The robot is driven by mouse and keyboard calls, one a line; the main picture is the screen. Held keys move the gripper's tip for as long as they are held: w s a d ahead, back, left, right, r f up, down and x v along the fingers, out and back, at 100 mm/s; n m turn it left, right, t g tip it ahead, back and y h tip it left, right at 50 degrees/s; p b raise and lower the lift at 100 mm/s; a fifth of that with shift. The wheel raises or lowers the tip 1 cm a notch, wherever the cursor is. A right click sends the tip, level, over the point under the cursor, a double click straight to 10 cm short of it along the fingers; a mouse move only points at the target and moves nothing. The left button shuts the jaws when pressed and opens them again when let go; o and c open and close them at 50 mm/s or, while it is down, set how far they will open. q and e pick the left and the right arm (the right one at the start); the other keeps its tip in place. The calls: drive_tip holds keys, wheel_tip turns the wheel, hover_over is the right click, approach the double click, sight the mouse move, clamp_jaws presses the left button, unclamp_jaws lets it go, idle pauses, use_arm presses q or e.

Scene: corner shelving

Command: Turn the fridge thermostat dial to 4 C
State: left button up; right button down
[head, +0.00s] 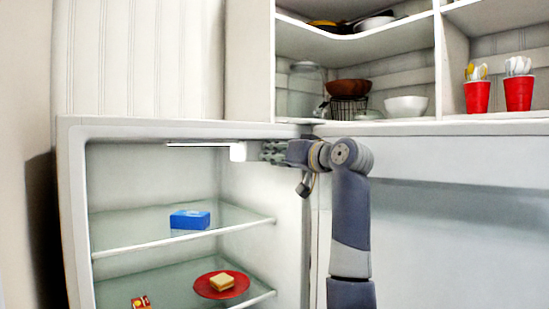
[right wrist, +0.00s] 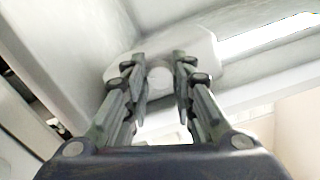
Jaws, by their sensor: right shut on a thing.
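The fridge thermostat dial (head: 238,151) is a small white knob under the fridge ceiling, near the inner right wall. In the right wrist view the dial (right wrist: 160,79) shows as a pale round knob between my fingertips, on a white rounded housing (right wrist: 197,45). My right gripper (head: 264,152) reaches in from the right and is shut on the dial; its fingers (right wrist: 160,75) lie on either side of it. I cannot read any marks or the setting. My left gripper is in neither view.
Below are glass fridge shelves with a blue box (head: 190,220), a red plate (head: 222,285) with a yellowish block, and a small red packet (head: 141,302). A light strip (head: 198,144) runs left of the dial. Above, open shelves hold bowls (head: 405,106) and red cups (head: 477,97).

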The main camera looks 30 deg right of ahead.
idle(0.3)
drive_tip(key=c, duration=1.3)
unclamp_jaws()
drive_tip(key=shift+c, duration=0.2)
drive_tip(key=shift+s, duration=0.1)
drive_tip(key=s+d, duration=0.1)
drive_tip(key=s, duration=1.1)
